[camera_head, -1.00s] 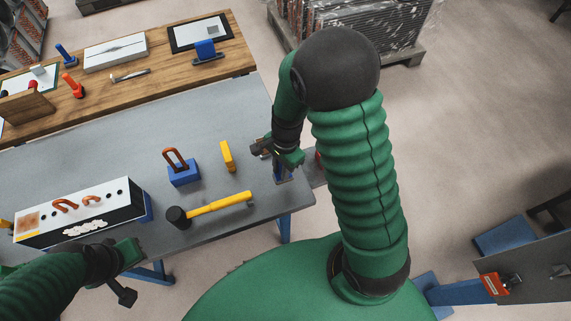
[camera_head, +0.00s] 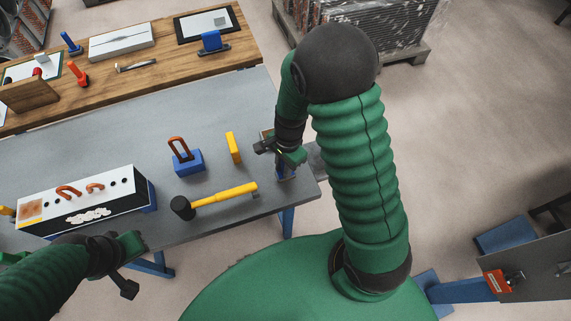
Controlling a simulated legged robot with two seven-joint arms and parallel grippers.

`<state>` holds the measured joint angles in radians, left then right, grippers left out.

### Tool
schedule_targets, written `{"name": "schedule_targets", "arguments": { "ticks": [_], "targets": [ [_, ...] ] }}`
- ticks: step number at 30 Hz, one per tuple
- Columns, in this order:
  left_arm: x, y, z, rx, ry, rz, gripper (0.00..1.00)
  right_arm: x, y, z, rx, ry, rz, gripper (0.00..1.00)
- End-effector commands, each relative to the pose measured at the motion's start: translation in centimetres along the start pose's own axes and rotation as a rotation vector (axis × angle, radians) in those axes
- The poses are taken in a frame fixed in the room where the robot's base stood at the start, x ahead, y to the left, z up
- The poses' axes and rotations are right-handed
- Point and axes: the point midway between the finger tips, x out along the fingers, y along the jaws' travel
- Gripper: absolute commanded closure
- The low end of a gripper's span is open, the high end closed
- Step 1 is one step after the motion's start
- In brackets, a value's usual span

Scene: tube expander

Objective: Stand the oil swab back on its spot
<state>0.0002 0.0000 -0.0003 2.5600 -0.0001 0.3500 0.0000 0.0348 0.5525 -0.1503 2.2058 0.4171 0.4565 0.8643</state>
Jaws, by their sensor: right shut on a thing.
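My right gripper (camera_head: 266,146) is over the right end of the grey table, just right of the yellow block. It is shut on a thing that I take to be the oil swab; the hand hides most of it. The swab's spot cannot be made out. My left gripper (camera_head: 130,268) is at the table's front edge at lower left, apart from the things there; its jaw opening is unclear.
On the grey table (camera_head: 110,140) are a yellow block (camera_head: 233,148), a blue block with a copper bend (camera_head: 187,162), a yellow-handled hammer (camera_head: 222,196) and a white-topped box (camera_head: 110,189) with copper bends. A wooden bench (camera_head: 155,83) with tools stands behind. The table's back middle is clear.

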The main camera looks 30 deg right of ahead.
Motion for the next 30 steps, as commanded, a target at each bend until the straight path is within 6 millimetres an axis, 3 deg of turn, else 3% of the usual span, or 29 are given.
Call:
{"name": "schedule_targets", "arguments": {
  "ticks": [30],
  "targets": [
    [0.7,0.0,0.2,0.0,0.0,0.0,0.77,1.3,0.0,0.1,0.0,0.002,0.0,1.0]
  ]
}}
